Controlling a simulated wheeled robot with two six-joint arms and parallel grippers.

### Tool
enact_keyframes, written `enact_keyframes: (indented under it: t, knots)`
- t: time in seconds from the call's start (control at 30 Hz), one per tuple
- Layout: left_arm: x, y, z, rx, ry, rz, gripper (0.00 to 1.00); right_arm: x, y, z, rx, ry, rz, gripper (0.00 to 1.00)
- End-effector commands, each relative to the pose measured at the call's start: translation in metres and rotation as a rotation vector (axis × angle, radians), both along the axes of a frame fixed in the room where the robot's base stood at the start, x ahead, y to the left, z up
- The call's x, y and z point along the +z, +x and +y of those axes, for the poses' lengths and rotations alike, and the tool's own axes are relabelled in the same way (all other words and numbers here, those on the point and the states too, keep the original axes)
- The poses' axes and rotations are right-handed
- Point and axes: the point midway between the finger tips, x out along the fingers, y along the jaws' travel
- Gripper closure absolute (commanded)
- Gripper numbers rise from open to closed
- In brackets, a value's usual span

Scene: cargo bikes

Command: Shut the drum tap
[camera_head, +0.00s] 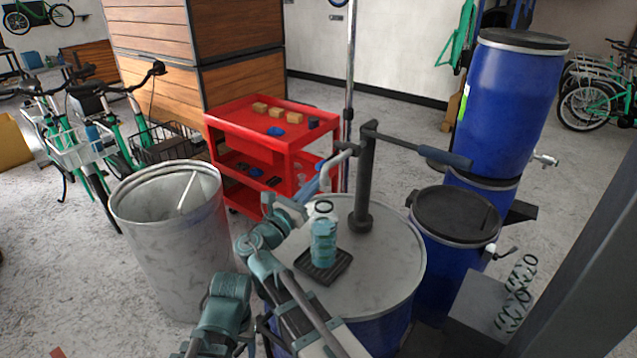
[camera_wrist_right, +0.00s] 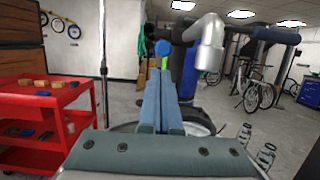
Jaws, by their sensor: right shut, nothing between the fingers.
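A metal drum (camera_head: 393,270) with a grey lid carries a dark upright pump (camera_head: 364,185) with a bent grey spout (camera_head: 338,163). The spout shows large in the right wrist view (camera_wrist_right: 210,45). A small blue piece (camera_wrist_right: 163,48) shows beside it; I cannot tell whether it is the tap's lever. A teal bottle (camera_head: 324,243) stands on a black drip tray (camera_head: 326,266) below the spout. My right gripper (camera_wrist_right: 168,85) is shut and empty, pointing towards the spout. I cannot tell whether it touches it. My left gripper is not in view.
Blue drums (camera_head: 508,105) with metal taps (camera_head: 546,160) stand at the right. The pump's blue-gripped handle (camera_head: 445,156) sticks out to the right. A red cart (camera_head: 262,140) stands behind, and an open grey bin (camera_head: 175,250) stands at the left.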

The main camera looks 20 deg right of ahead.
Motion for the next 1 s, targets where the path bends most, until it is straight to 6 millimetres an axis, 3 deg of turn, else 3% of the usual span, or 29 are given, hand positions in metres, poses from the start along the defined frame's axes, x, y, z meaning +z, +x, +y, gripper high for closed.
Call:
enact_keyframes:
  t: [0.1, 0.5, 1.0]
  knots:
    - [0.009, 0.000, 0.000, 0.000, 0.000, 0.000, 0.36, 0.009, -0.001, 0.003, 0.001, 0.000, 0.000, 1.00]
    - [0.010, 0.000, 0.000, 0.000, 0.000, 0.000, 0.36, 0.009, -0.001, 0.003, 0.000, 0.002, 0.002, 1.00]
    - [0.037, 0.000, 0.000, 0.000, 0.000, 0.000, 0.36, 0.019, 0.000, 0.001, 0.000, 0.064, 0.050, 1.00]
